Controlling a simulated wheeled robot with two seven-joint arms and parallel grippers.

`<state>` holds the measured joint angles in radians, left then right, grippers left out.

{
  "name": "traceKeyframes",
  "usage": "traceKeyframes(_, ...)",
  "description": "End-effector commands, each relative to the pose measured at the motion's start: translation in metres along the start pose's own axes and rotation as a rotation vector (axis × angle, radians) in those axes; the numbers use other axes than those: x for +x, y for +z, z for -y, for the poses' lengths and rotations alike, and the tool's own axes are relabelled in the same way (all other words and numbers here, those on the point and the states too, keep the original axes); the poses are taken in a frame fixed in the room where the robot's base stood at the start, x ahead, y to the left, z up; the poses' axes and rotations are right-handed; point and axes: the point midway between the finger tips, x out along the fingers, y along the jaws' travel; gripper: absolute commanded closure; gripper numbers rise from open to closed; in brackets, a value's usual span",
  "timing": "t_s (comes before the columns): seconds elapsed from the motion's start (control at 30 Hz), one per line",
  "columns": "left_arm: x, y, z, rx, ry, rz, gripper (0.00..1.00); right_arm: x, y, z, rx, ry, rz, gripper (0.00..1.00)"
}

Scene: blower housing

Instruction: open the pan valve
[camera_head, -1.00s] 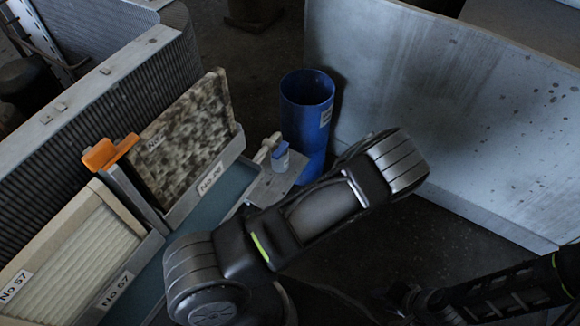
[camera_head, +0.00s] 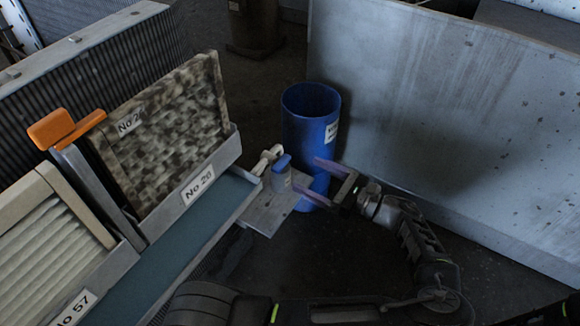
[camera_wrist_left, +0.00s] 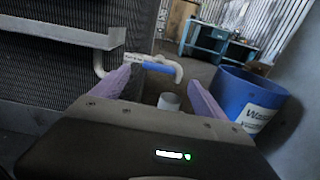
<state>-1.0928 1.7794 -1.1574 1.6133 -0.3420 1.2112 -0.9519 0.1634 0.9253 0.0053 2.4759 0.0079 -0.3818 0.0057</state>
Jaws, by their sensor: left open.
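The pan valve has a blue handle (camera_head: 283,162) on a grey body (camera_head: 281,181), at the end of the grey tray ledge beside the blue bin. In the left wrist view the blue handle (camera_wrist_left: 158,67) lies crosswise ahead, near the fingertips, with a white curved pipe at its right end. My left gripper (camera_head: 309,178) is open and empty, just right of the valve, its purple fingers pointing left at it. In the left wrist view the fingers (camera_wrist_left: 160,80) stand on either side of the handle's middle. Contact cannot be told. My right gripper is not in view.
A blue bin (camera_head: 302,115) stands close behind the left gripper. A pale metal panel (camera_head: 420,90) rises on the right. Dark floor lies open below the valve.

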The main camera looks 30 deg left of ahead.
Motion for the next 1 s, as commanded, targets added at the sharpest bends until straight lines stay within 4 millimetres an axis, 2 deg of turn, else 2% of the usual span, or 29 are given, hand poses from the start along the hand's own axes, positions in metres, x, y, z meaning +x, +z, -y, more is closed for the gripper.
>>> traceKeyframes(0.43, 0.063, -0.002, -0.001, 0.000, 0.003, 0.001, 0.16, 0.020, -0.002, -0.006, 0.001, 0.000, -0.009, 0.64)
traceKeyframes(0.8, 0.070, -0.001, -0.001, 0.000, 0.001, -0.001, 0.16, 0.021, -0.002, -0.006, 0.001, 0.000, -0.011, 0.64)
traceKeyframes(1.0, 0.070, -0.001, -0.001, 0.000, 0.001, -0.001, 0.33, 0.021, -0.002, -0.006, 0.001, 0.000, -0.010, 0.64)
